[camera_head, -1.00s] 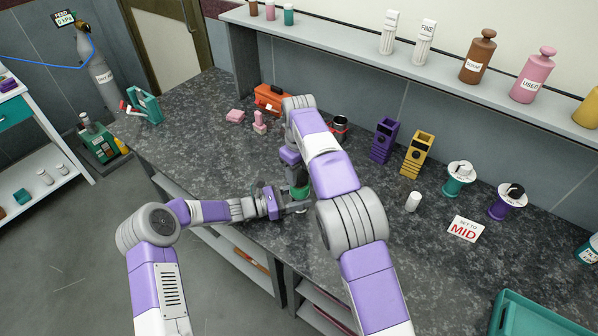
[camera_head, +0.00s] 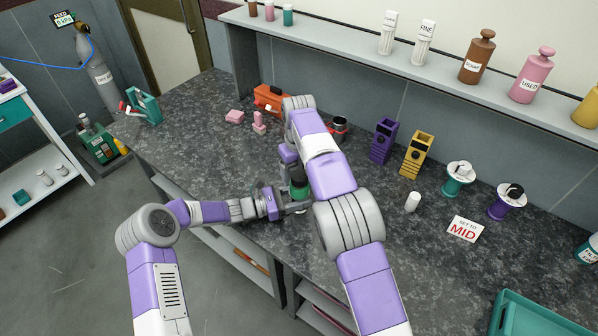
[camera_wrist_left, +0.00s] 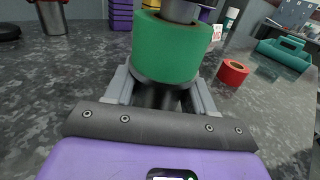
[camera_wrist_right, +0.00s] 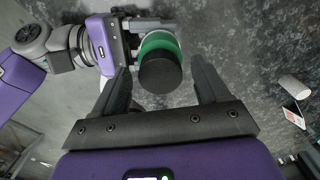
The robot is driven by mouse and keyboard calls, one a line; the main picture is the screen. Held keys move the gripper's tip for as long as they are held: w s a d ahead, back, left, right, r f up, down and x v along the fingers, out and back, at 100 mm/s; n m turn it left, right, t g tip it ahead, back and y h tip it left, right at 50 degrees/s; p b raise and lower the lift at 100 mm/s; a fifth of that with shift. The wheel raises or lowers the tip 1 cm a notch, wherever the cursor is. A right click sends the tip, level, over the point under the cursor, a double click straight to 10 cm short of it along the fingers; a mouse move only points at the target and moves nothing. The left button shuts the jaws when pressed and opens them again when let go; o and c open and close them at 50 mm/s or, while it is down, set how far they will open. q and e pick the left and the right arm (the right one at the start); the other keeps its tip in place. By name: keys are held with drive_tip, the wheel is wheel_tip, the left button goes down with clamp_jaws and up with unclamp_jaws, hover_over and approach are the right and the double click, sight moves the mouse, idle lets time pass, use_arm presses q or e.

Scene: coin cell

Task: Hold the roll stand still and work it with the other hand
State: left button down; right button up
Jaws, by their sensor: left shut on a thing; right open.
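The roll stand carries a green roll (camera_head: 299,188) with a black top (camera_head: 299,173), standing near the bench's front edge. My left gripper (camera_head: 284,208) comes in low from the left and is shut on the stand below the roll. In the left wrist view the green roll (camera_wrist_left: 172,48) rises above the fingers, with a grey cylinder (camera_wrist_left: 182,10) over it. My right gripper (camera_wrist_right: 160,75) is open above the stand. In the right wrist view the black top (camera_wrist_right: 160,73) lies between its spread fingers with gaps at both sides. My right arm partly covers the stand in the head view.
A red roll (camera_wrist_left: 233,72) lies near the stand. Right of my right arm are a white cylinder (camera_head: 412,202), a "SET TO MID" card (camera_head: 465,229) and teal (camera_head: 457,179) and purple (camera_head: 506,202) spools. Purple and yellow holders (camera_head: 416,156) stand behind. A teal tray (camera_head: 545,320) is front right.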

drive_tip(key=shift+r, duration=2.25)
drive_tip(key=shift+c, duration=0.4)
